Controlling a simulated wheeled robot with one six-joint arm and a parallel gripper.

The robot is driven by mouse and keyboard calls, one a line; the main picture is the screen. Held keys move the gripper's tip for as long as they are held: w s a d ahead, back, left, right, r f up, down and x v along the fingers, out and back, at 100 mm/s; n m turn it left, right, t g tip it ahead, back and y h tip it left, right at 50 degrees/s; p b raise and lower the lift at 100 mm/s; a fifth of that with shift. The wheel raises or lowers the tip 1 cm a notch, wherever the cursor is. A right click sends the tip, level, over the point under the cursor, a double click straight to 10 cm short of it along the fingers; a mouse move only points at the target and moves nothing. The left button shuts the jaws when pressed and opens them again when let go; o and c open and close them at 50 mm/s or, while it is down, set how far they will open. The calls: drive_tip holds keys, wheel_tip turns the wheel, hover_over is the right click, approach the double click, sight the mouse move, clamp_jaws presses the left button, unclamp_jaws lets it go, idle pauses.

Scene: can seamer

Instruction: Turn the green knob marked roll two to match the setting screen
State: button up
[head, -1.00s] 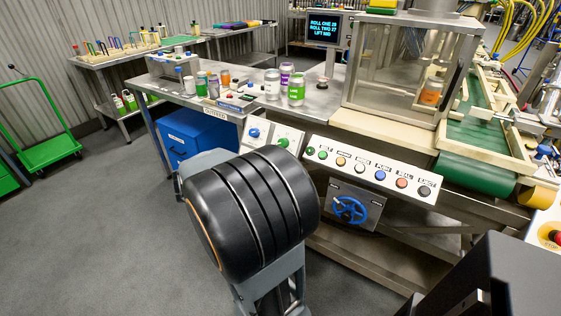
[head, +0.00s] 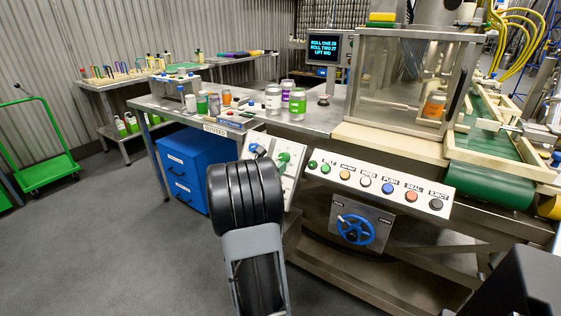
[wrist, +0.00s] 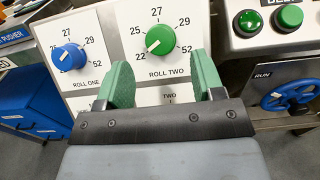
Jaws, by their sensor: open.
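The green knob (wrist: 161,40) on the white roll two panel (wrist: 183,97) is in the upper middle of the wrist view. Its white pointer line slants to the lower left, toward the 22 mark. The knob also shows in the head view (head: 284,158), just right of my arm. My gripper (wrist: 161,62) is open, its two green fingers below and to either side of the knob, with nothing between them. I cannot tell whether they touch the panel. The setting screen (head: 324,48) in the head view reads roll two 27. In the head view my arm hides the gripper.
The blue roll one knob (wrist: 69,57) is close left of the green one. A row of push buttons (head: 365,182) and a blue handwheel (head: 356,230) are to the right. Blue drawers (head: 190,170) stand at the left. Cans (head: 297,103) stand on the bench above.

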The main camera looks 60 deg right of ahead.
sight(281, 158)
drive_tip(key=shift+d, duration=2.45)
drive_tip(key=shift+c, duration=0.4)
drive_tip(key=c, duration=0.8)
drive_tip(key=shift+c, duration=0.2)
